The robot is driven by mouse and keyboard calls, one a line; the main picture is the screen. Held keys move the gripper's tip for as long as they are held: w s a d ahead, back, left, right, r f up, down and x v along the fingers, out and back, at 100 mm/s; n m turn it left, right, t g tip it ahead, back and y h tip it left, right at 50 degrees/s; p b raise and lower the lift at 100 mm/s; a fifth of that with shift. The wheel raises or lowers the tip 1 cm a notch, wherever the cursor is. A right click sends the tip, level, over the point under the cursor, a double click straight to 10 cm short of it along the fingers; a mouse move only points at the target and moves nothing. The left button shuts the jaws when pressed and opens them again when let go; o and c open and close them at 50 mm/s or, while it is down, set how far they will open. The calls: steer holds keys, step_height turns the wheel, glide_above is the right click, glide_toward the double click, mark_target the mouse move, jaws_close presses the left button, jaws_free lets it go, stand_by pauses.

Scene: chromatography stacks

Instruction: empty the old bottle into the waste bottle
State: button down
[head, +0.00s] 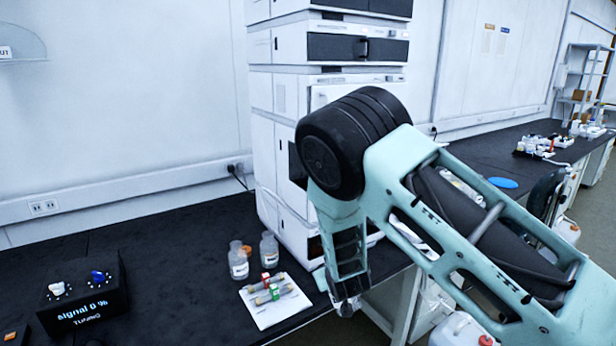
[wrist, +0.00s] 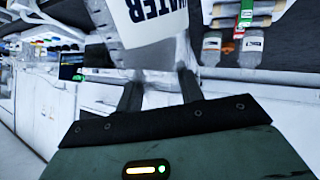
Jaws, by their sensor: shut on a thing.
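My gripper (wrist: 160,92) is shut on a clear bottle (wrist: 128,52) with a white label reading WATER, upside down in the wrist view. In the head view my gripper (head: 345,302) hangs just past the front edge of the bench, right of the white tray; the held bottle is mostly hidden there. Two clear labelled bottles (head: 238,262) (head: 269,248) stand on the bench left of the instrument stack, with an orange cap beside them. A white jug (head: 460,330) stands low by the bench front, partly behind my arm. I cannot tell which container is the waste bottle.
The white tray (head: 262,312) holds columns with red and green bands. The tall white instrument stack (head: 285,150) rises behind my arm. A black display box (head: 85,300) sits at left. The black bench (head: 160,235) is clear between box and bottles. Another white jug (head: 567,229) is at right.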

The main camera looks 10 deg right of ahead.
steer(key=w+a+r+t+y, duration=0.1)
steer(key=w+r+t, duration=0.1)
steer(key=w+r, duration=0.2)
steer(key=w+a+r+t+y, duration=0.1)
steer(key=w+r, duration=0.4)
steer(key=r, duration=0.5)
steer(key=w+a+r+t+y, duration=0.1)
steer(key=w+r+t, duration=0.3)
steer(key=r, duration=0.4)
steer(key=shift+w+m+y+p, duration=0.25)
steer(key=shift+m+y+p, duration=0.15)
steer(key=shift+y+p, duration=0.1)
